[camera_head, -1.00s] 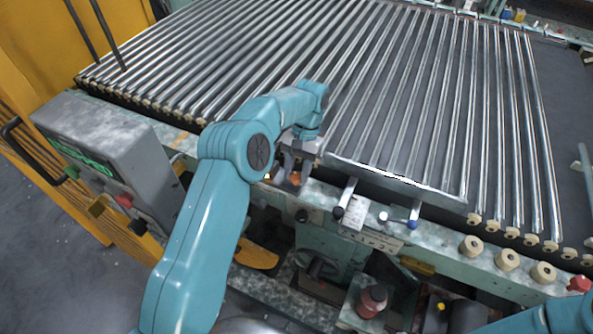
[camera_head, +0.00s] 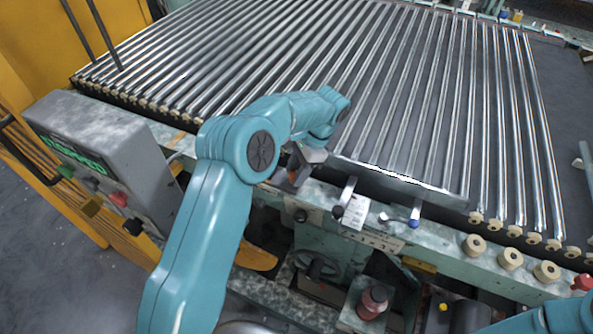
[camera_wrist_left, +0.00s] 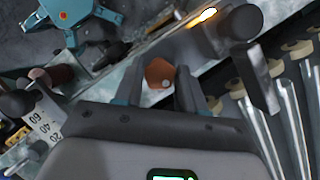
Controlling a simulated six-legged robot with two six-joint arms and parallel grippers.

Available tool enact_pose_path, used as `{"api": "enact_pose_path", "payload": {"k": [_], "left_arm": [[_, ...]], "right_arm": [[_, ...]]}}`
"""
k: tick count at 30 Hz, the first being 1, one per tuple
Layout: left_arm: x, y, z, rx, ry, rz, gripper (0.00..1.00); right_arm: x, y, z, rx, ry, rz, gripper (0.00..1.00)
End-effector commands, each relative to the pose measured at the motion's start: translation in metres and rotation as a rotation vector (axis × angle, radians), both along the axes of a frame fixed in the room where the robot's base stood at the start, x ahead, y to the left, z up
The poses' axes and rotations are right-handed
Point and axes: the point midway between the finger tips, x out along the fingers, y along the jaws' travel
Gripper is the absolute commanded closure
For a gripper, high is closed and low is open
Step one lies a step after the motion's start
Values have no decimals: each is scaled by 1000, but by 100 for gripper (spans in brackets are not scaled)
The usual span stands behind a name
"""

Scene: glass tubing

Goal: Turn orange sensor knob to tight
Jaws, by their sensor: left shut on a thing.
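The orange sensor knob (camera_head: 293,177) sits at the front edge of the machine, left of the levers, and is mostly covered by my left gripper (camera_head: 294,169). In the left wrist view the orange knob (camera_wrist_left: 158,73) shows between the two dark fingers of my left gripper (camera_wrist_left: 160,80), which is shut on it.
A grey control box (camera_head: 100,150) is at the left. Several beige round knobs (camera_head: 473,244) line the front right.

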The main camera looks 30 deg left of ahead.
Motion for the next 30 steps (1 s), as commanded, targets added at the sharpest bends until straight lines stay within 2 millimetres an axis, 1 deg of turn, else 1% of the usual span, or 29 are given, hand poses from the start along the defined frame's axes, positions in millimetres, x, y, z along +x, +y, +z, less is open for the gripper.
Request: {"api": "enact_pose_path", "payload": {"k": [1,7,19,20,21,22,30], "left_arm": [[-1,-2,-4,-5,6,-13,91],[-2,-2,-4,-6,6,-44,91],[-2,-3,-4,-7,7,-47,91],[-2,-3,-4,-7,7,-47,50],[-2,-3,-4,-6,7,-46,37],[-1,-2,-4,-6,6,-46,36],[0,-1,-1,-3,2,-45,36]], "right_arm": [[0,0,-1,0,0,0,47],[0,0,-2,0,0,0,47],[0,0,-2,0,0,0,47],[0,0,-2,0,0,0,47],[0,0,-2,0,0,0,47],[0,0,-2,0,0,0,47],[0,0,-1,0,0,0,47]]}}
